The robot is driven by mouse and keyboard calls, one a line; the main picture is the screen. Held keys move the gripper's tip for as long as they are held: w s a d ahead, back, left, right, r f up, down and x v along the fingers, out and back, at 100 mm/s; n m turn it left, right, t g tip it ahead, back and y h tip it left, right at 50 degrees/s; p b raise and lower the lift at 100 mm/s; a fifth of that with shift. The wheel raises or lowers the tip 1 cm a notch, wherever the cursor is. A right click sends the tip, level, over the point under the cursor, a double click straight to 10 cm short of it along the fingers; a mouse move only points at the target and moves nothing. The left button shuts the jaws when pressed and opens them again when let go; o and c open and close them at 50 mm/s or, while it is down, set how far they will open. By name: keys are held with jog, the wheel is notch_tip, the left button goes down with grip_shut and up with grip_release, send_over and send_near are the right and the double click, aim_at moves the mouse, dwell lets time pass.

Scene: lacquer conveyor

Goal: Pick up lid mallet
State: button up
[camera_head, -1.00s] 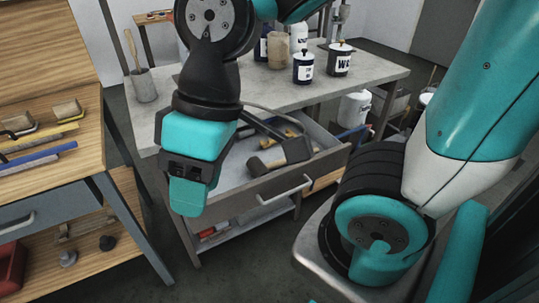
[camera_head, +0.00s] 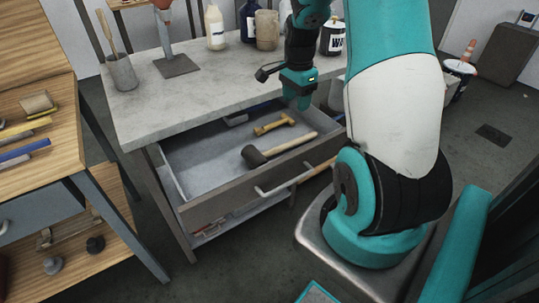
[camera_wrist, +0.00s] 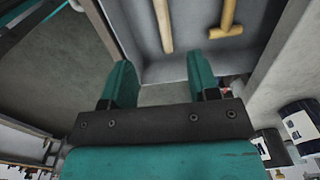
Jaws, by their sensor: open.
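The lid mallet (camera_head: 254,156), with a dark head and a pale wooden handle, lies in the open drawer (camera_head: 185,170), its handle pointing right and slightly back. A pale handle, probably the mallet's, shows at the top of the wrist view (camera_wrist: 163,22); its head is out of that picture. My gripper (camera_head: 301,100) hangs above the right end of the drawer, apart from the mallet. In the wrist view my gripper (camera_wrist: 162,82) has its two teal fingers spread with nothing between them.
A smaller yellow hammer (camera_head: 273,124) lies behind the mallet in the drawer. The grey benchtop (camera_head: 140,112) overhangs the drawer's back and carries bottles and jars. The drawer front with its handle (camera_head: 285,180) faces me. A wooden bench (camera_head: 50,150) stands at left.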

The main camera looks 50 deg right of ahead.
aim_at(291, 142)
notch_tip(291, 142, down, 16)
jog(key=shift+w+a+p, duration=0.15)
jog(key=shift+p, duration=0.2)
jog(key=c, duration=1)
grip_shut()
jog(key=shift+r, duration=0.15)
